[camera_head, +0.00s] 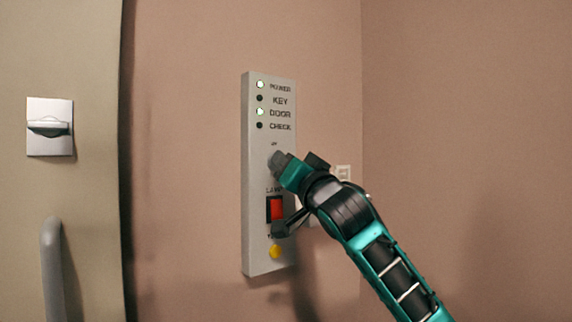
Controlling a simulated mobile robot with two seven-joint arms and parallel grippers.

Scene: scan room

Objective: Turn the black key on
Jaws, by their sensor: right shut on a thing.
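A pale grey control panel (252,200) is mounted upright on the wall in the middle of the view. My right gripper (279,163) is at the panel, below the small label under the indicator rows, and is shut on the key. The gripper hides the black key, so I cannot see which way it points. The lamps beside POWER and DOOR are lit; the lamp beside KEY (260,98) is dark, as is the one beside CHECK. My left gripper is not in view.
A red rocker switch (275,209) and a yellow button (275,251) sit lower on the panel, with a dark part of my right arm close by. At left is a door (90,200) with a latch plate (50,142) and a grey handle (52,265).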

